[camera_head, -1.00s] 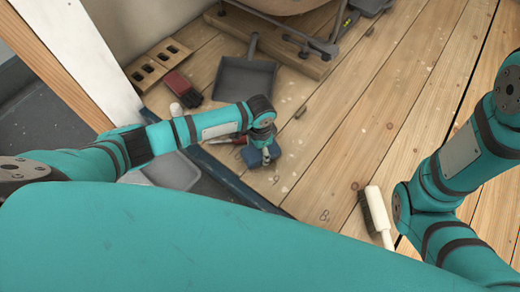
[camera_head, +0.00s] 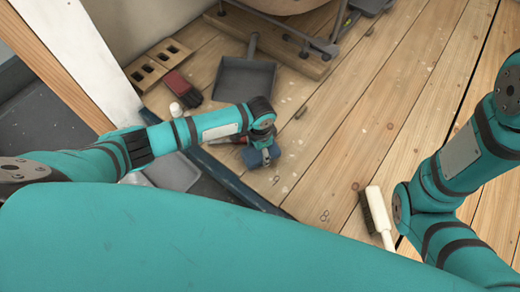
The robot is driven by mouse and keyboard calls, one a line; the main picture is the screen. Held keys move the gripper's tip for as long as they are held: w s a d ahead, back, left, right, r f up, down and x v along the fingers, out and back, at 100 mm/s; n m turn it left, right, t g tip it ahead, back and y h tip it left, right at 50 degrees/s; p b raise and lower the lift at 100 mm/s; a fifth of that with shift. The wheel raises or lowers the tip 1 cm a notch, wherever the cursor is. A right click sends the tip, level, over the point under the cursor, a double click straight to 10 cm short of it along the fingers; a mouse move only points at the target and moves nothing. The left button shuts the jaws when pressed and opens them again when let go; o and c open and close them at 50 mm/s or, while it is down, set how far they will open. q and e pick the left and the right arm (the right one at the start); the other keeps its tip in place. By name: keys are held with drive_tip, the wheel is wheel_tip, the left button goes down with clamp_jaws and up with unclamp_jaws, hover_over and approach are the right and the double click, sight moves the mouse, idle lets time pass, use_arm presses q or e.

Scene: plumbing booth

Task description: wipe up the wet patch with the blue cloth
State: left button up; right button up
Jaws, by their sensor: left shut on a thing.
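My left gripper (camera_head: 266,157) reaches down at the near left edge of the plank floor, below the end of my left arm. It is shut on the blue cloth (camera_head: 254,160), which shows as a small blue piece around the fingers, low over or on the boards. The arm and gripper hide part of the cloth, and I cannot tell how firmly it touches the wood. I cannot make out a clear wet patch; the boards around the cloth show only small pale spots. My right arm is at the right edge, but its gripper is out of view.
A grey dustpan (camera_head: 245,78) lies behind my left arm. A dark red and black brush or glove (camera_head: 182,88), a white bottle (camera_head: 177,109) and a holed brick (camera_head: 158,64) are to its left. A white-handled brush (camera_head: 378,217) lies near my right arm. The middle boards are clear.

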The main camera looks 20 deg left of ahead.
use_arm(q)
drive_tip(key=shift+f, duration=0.75)
